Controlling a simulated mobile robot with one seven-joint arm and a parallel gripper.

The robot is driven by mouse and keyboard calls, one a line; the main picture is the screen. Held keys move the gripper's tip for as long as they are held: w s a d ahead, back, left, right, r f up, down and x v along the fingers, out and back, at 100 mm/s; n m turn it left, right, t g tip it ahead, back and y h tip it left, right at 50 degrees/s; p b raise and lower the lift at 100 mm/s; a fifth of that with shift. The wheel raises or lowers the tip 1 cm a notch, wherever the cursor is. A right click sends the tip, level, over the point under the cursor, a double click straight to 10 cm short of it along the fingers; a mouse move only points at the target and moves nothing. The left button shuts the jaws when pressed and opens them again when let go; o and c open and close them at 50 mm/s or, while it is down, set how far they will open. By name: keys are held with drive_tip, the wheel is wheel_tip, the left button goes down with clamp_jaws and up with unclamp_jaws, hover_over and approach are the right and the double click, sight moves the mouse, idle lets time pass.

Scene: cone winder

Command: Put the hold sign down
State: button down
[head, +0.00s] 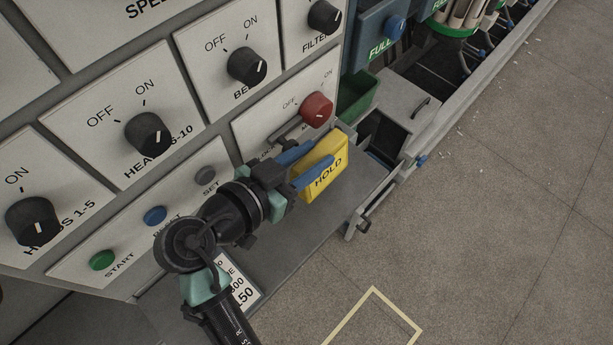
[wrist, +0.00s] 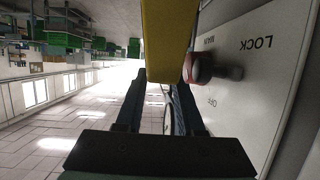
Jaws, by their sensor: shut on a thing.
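The yellow hold sign (head: 322,169), marked HOLD, is between the blue fingers of my gripper (head: 302,166) in the head view. My gripper is shut on it. The sign is close to the machine panel, below and beside the red knob (head: 317,107); I cannot tell whether its lower edge touches the grey shelf (head: 280,222). In the wrist view the sign (wrist: 167,40) fills the top middle, and the red knob (wrist: 197,67) shows just right of it, by a white plate with LOCK lettering. The sign hides part of that plate.
Black knobs (head: 247,67) and push buttons (head: 154,215) cover the panel on the left. An open grey drawer (head: 384,137) stands right of the sign, with a green bin (head: 356,97) behind it. A paper card (head: 239,284) is at the shelf's front. Bare floor (head: 500,200) lies to the right.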

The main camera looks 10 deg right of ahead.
wheel_tip(320, 180, down, 8)
drive_tip(key=shift+w+r, duration=0.1)
drive_tip(key=shift+r, duration=0.15)
drive_tip(key=shift+f, duration=0.1)
drive_tip(key=c, duration=0.5)
unclamp_jaws()
drive_tip(key=b+v, duration=0.1)
drive_tip(key=v, duration=1.1)
drive_tip(key=shift+b, duration=0.3)
